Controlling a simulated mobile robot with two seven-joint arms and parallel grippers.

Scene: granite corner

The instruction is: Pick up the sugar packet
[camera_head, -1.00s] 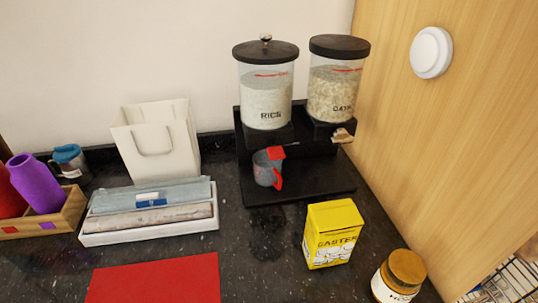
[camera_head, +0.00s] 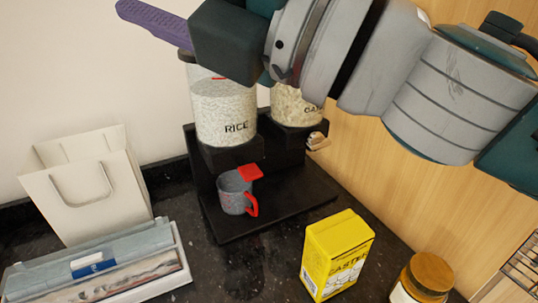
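The sugar packet is a yellow box (camera_head: 337,254) marked "CASTER". It stands upright on the dark counter at the lower middle right, in front of the black dispenser stand. My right arm crosses the top of the view from the right. Its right gripper (camera_head: 150,20) is at the upper left, high above the counter and well away from the packet. One purple finger shows, so I cannot tell whether it is open or shut. My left gripper is out of view.
A grey mug with red handle (camera_head: 236,193) sits on the dispenser stand (camera_head: 275,205) behind the packet. A brown-lidded jar (camera_head: 424,279) stands close to its right, by the wooden wall. A white bag (camera_head: 88,187) and tray (camera_head: 165,287) are left. Counter left of the packet is clear.

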